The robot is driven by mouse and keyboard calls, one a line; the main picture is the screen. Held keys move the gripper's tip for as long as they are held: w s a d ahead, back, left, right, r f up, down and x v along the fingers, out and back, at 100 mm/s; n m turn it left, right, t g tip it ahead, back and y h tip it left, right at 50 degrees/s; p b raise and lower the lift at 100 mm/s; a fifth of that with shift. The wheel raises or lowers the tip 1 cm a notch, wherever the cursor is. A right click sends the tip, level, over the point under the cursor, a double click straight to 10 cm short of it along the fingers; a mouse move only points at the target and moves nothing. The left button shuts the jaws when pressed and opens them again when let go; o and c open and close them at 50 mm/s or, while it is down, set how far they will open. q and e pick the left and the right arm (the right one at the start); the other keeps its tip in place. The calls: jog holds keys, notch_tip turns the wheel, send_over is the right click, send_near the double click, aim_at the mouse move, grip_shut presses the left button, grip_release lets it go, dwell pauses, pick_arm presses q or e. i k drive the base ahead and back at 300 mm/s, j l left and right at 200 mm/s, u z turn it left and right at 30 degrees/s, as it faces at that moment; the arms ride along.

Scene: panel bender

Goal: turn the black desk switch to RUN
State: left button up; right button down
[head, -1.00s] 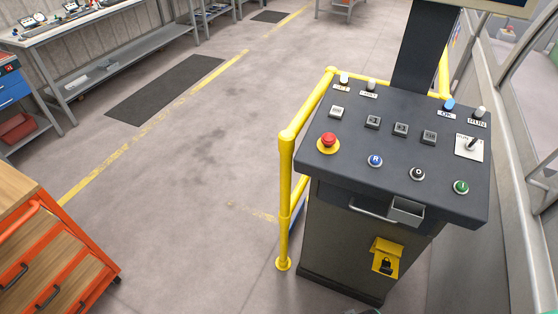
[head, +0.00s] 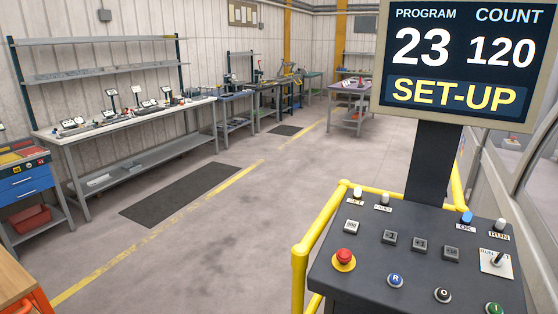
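The black desk switch (head: 497,259) stands on a white plate at the right end of the dark control desk (head: 375,244), with a label partly reading RUN on the plate. Its lever tilts up to the right; I cannot tell which position it is set to. The display (head: 461,62) above the desk reads PROGRAM 23, COUNT 120 and SET-UP. Neither of my grippers is in view.
The desk also carries a red mushroom button (head: 345,257), a blue R button (head: 395,280), a black O button (head: 443,295), a green I button (head: 493,309) and several square keys. A yellow rail (head: 300,262) runs along its left. The floor left of it is clear.

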aim_at(496, 262)
jog(key=z, duration=1.5)
jog(key=j+u, duration=0.1)
jog(key=j, duration=0.35)
jog(key=i+j+u, duration=0.1)
jog(key=j, duration=0.35)
jog(key=i+j+u, duration=0.1)
jog(key=j, duration=0.35)
